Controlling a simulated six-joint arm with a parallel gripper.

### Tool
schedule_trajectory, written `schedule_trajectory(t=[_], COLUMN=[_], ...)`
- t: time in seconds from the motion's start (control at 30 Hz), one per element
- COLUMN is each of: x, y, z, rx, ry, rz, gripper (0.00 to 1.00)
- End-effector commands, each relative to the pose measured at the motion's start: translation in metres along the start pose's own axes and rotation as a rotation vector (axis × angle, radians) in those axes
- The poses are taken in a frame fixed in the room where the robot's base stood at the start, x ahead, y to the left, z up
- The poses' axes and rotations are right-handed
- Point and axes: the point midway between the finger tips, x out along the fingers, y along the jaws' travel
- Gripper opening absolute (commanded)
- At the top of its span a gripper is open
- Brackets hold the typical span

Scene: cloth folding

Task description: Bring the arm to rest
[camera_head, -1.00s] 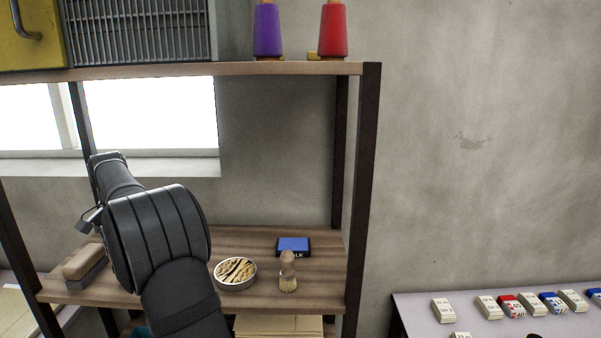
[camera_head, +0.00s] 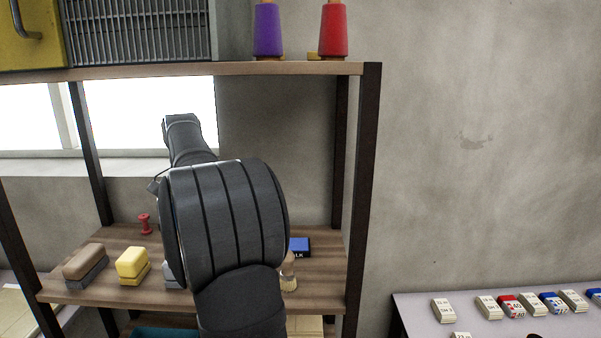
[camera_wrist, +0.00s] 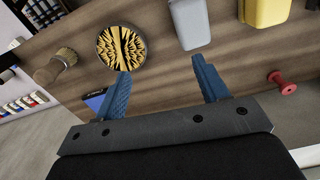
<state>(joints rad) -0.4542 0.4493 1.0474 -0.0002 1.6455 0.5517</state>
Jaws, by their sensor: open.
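My gripper (camera_wrist: 163,90) shows in the wrist view with its two blue fingers spread apart and nothing between them. The wooden shelf (camera_wrist: 165,55) lies beyond the fingertips. A round dish of tan sticks (camera_wrist: 121,47) is just past the left finger, and a grey block (camera_wrist: 189,22) is past the right finger. In the head view my dark arm rises in front of the shelf unit and hides the dish. The fingers are hidden there behind the arm.
The shelf board (camera_head: 110,290) also holds a brown brush (camera_head: 85,262), a yellow block (camera_head: 132,264), a red spool (camera_head: 145,224), a blue box (camera_head: 299,246) and a small brush (camera_head: 288,272). An upper board (camera_head: 300,69) and a dark post (camera_head: 361,200) frame the space. A table (camera_head: 420,315) with small packets stands at right.

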Motion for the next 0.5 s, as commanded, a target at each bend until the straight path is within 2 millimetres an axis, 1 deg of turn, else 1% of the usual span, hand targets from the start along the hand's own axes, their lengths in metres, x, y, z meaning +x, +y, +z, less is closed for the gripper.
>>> schedule_trajectory(t=[0.03, 0.1, 0.27, 0.5], x=[-0.001, -0.002, -0.003, -0.003], y=[0.012, 0.025, 0.057, 0.103], z=[0.001, 0.003, 0.009, 0.021], rx=[0.019, 0.042, 0.097, 0.179], ry=[0.0, 0.001, 0.001, 0.001], rz=[0.0, -0.001, -0.001, -0.001], gripper=[0.67, 0.67, 0.67, 0.67])
